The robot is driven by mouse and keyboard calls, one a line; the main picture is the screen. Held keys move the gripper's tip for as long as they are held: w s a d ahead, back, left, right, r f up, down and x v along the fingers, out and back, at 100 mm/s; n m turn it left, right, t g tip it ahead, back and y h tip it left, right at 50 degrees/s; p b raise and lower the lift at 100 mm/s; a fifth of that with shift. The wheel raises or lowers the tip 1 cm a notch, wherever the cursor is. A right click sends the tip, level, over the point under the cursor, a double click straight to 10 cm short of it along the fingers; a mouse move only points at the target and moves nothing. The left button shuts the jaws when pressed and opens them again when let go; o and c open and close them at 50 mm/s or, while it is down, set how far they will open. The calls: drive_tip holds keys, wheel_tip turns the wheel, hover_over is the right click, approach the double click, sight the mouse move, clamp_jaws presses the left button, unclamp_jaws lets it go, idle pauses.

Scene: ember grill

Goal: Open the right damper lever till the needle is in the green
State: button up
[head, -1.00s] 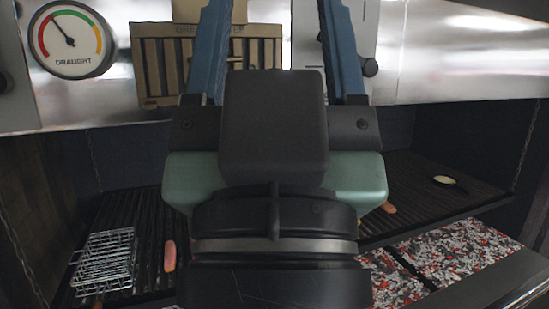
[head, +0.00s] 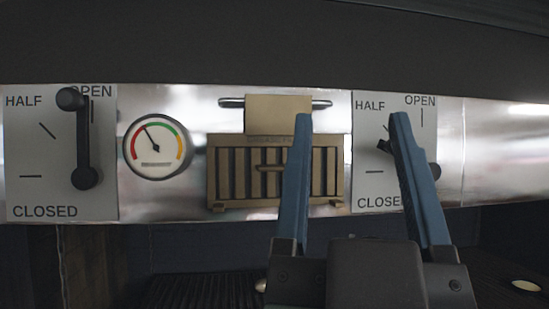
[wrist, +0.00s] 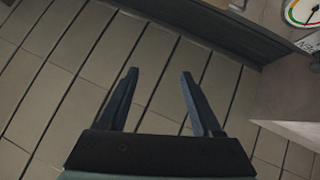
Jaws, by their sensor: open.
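The right damper panel (head: 366,110) is at the right in the head view, marked HALF, OPEN and CLOSED. Its black lever is mostly hidden behind my gripper's right finger. A dark end (head: 383,146) shows left of that finger, between the closed and half marks, and a round black part (head: 435,171) shows to its right. The draught gauge (head: 157,147) has its needle pointing up and left, outside the green at upper right. My gripper (head: 352,115) is open and empty, its fingers overlapping the panel in view; contact cannot be told. The wrist view shows the open fingers (wrist: 160,72) over floor tiles.
The left damper lever (head: 82,140) points up at OPEN. A slatted tan vent (head: 228,172) and a tan plate on a bar (head: 278,113) sit between gauge and right panel. A dark hood (head: 270,45) runs above. The grill grate (head: 205,292) lies below.

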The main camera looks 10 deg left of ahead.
drive_tip(key=w+d+f+n+g+y+b, duration=0.2)
drive_tip(key=w+d+f+g+y, duration=0.15)
drive_tip(key=w+d, duration=0.3)
drive_tip(key=w+d+f+n+g+y+b, duration=0.2)
drive_tip(key=w+d+g+y, duration=0.15)
drive_tip(key=w+d, duration=0.3)
drive_tip(key=shift+t+y, duration=0.4)
drive_tip(key=p+x, duration=0.2)
drive_tip(key=x, duration=0.2)
drive_tip(key=p+x, duration=0.2)
drive_tip(key=x, duration=0.2)
drive_tip(key=p+x, duration=0.2)
drive_tip(key=x, duration=0.2)
drive_tip(key=shift+s+r+p, duration=0.2)
drive_tip(key=shift+r+p, duration=0.1)
drive_tip(key=shift+p, duration=0.1)
drive_tip(key=shift+w+a+r, duration=0.1)
drive_tip(key=shift+w+a, duration=0.05)
drive_tip(key=shift+w, duration=0.3)
clamp_jaws()
